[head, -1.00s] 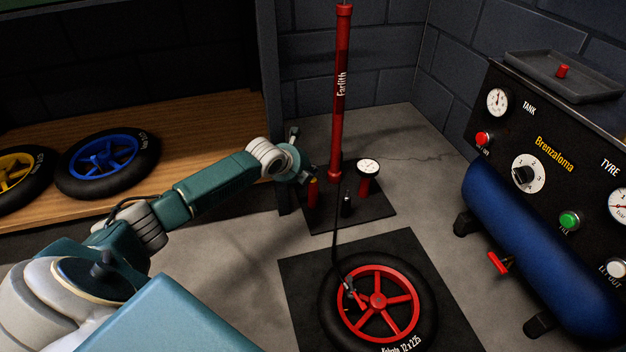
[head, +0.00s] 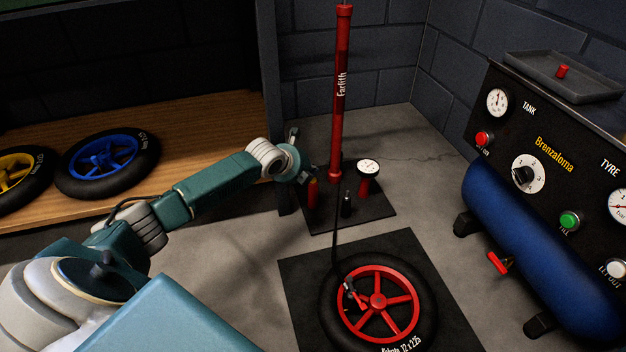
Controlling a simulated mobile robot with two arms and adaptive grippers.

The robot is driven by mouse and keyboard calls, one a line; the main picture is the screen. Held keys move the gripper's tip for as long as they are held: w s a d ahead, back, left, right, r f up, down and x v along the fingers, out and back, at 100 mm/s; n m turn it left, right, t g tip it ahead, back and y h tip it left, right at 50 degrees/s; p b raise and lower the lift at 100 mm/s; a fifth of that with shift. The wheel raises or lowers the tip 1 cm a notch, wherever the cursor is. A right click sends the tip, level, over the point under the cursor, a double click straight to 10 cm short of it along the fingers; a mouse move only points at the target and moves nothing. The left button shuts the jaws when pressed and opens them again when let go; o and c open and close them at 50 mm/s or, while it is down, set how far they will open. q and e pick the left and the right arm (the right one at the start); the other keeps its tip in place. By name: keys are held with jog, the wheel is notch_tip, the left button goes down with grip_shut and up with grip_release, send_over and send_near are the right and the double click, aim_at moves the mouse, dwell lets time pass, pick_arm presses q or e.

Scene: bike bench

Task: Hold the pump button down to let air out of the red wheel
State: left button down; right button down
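The red wheel (head: 378,300) with its black tyre lies flat on a dark mat at the bottom centre. A thin black hose (head: 335,245) runs from its valve area up to the pump. The tall red pump (head: 339,110) stands upright on a dark base plate (head: 375,212). On the base are a gauge (head: 368,167) on a red post, a small black post (head: 347,204) and a red cylinder with a yellowish top (head: 313,192). I cannot tell which part is the button. My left gripper (head: 300,168) is beside that cylinder's top; contact and finger opening are unclear. My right gripper is out of view.
A compressor panel (head: 540,125) with a blue tank (head: 535,245) stands at the right. A grey tray (head: 562,78) sits on top of it. Blue (head: 107,160) and yellow (head: 20,172) wheels lie on a wooden shelf at the left. The floor around the mat is clear.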

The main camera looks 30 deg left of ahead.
pick_arm(q)
jog(key=shift+f, duration=0.1)
jog(key=shift+f, duration=0.25)
jog(key=shift+f, duration=0.55)
dwell(2.0)
jog(key=shift+r+p, duration=0.9)
jog(key=shift+p, duration=0.1)
